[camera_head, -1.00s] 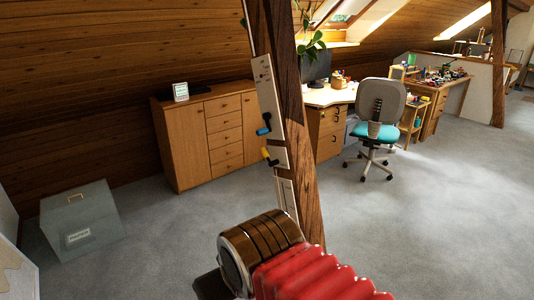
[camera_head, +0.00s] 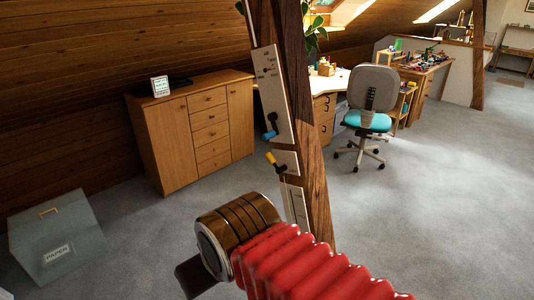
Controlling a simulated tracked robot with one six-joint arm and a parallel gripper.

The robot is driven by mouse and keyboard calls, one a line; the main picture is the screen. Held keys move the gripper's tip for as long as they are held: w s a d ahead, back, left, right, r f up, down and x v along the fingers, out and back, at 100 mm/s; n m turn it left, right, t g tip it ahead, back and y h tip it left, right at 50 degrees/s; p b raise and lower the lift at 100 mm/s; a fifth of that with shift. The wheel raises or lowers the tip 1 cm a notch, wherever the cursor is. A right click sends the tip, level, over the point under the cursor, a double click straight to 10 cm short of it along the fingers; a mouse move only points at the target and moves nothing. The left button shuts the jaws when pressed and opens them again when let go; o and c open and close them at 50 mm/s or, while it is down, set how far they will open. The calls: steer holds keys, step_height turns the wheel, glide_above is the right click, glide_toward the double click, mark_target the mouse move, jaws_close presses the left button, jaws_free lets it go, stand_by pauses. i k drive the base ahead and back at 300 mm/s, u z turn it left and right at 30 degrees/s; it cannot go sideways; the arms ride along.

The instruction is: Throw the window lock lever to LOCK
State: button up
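Two levers are mounted on pale plates on the timber brace (camera_head: 312,150). The upper one has a blue handle (camera_head: 270,134) that points left from the lower part of a long upright plate (camera_head: 272,85). The lower one has a yellow handle (camera_head: 271,159) that points up and left from a smaller plate (camera_head: 289,161). Markings on the plates are too small to read, so I cannot tell which lever is the window lock. My arm, with red bellows and a brown banded joint, fills the bottom middle, below and apart from the levers. My gripper fingers do not show.
Another narrow plate (camera_head: 296,203) sits lower on the brace. A wooden cabinet (camera_head: 190,135) stands behind at left, and a grey box (camera_head: 57,238) is at lower left. An office chair (camera_head: 370,105) and desk (camera_head: 325,110) are behind to the right. Carpet at right is open.

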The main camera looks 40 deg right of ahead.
mark_target(270, 159)
steer(key=z, duration=0.25)
steer(key=i, duration=1.05)
steer(key=z, duration=0.25)
